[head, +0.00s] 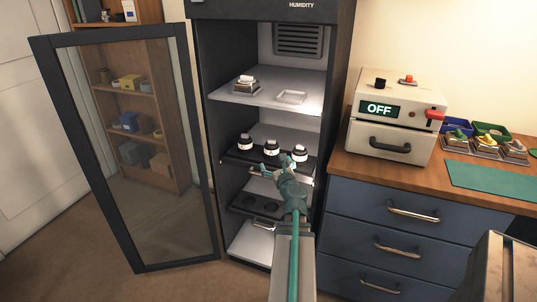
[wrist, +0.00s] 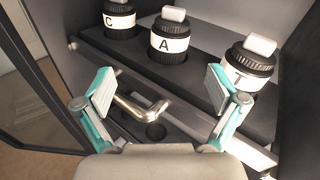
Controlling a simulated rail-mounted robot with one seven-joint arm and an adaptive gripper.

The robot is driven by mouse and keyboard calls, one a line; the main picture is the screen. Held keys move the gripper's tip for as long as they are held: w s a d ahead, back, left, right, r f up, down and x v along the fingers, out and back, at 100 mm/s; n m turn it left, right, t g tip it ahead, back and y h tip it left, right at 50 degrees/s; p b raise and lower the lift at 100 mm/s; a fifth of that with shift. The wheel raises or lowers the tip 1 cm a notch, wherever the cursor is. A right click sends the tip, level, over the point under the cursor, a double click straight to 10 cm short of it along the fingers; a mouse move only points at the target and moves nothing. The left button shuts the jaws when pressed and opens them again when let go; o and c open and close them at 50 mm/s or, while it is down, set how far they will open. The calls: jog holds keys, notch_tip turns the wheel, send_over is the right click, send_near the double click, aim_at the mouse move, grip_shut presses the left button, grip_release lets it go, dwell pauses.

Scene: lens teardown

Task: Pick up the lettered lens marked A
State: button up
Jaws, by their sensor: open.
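The lens marked A (wrist: 170,42) is a black cylinder with a white lettered band and a pale block on top. It stands upright in the dark tray (wrist: 205,75), between two other lenses. In the head view the middle lens (head: 272,148) stands in the same row on the cabinet's middle shelf. My gripper (wrist: 158,95) is open and empty, its teal fingers spread apart in front of the row. It sits nearer to me than lens A, and nothing is between its pads except the view of the drawer handle. In the head view my gripper (head: 277,168) is at the tray's front.
Lens C (wrist: 120,20) stands left of A and lens T (wrist: 248,62) right. A metal handle (wrist: 140,108) is on the tray front. A lower tray (head: 258,206) has empty round holes. The open glass door (head: 130,150) stands left; a counter (head: 400,170) is right.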

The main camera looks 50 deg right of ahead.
aim_at(273, 151)
jog(key=w+d+m, duration=0.1)
jog(key=w+d, duration=0.3)
jog(key=w+d+m, duration=0.1)
jog(key=w+d, duration=0.2)
jog(key=d, duration=0.1)
jog(key=shift+w+f+h, duration=0.1)
jog(key=shift+w+h, duration=0.25)
jog(key=shift+h, duration=0.05)
jog(key=c, duration=1.2)
